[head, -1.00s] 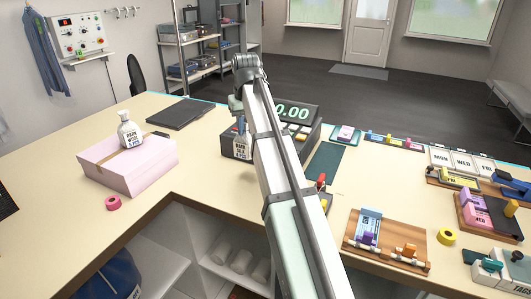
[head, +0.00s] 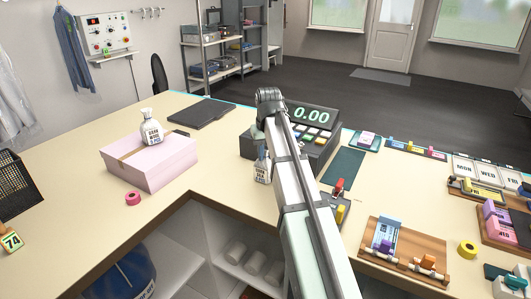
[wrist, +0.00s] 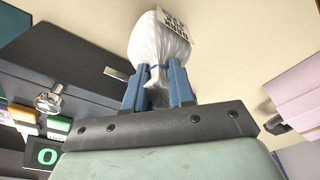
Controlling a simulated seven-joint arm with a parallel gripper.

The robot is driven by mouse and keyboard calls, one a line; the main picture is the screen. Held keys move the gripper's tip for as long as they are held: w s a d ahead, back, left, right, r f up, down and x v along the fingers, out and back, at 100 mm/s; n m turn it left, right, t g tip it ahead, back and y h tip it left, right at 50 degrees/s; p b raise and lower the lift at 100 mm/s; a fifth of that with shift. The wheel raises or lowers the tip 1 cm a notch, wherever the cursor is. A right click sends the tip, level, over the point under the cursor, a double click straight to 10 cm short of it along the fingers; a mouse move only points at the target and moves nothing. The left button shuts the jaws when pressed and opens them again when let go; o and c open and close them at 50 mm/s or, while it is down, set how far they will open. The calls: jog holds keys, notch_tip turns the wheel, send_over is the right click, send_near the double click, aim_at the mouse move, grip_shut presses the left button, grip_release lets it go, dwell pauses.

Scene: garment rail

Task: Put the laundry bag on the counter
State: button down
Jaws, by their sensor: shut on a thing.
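A small white laundry bag (wrist: 160,42) with a dark-lettered label and a blue tie at its neck is in my gripper (wrist: 158,78), whose blue fingers are shut on the neck. In the head view the same bag (head: 262,169) shows partly beside my arm, at the front left of the till, label towards me. The cream counter (head: 75,182) lies beneath it; I cannot tell whether the bag touches it. My arm hides most of my gripper in the head view. A second white labelled bag (head: 151,131) sits on a pink box (head: 150,165).
The black till (head: 311,117) stands close beside the held bag. A pink tape roll (head: 133,198), dark flat pad (head: 202,112), wire basket (head: 17,185) and wooden tray (head: 400,250) are on the counter. Bare counter lies between the pink box and the till.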

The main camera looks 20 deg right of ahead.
aim_at(267, 164)
jog(key=shift+f, duration=0.1)
jog(key=c, duration=1)
grip_release()
jog(key=shift+o, duration=0.2)
notch_tip(267, 164, up, 12)
jog(key=s, duration=0.1)
jog(key=shift+s, duration=0.4)
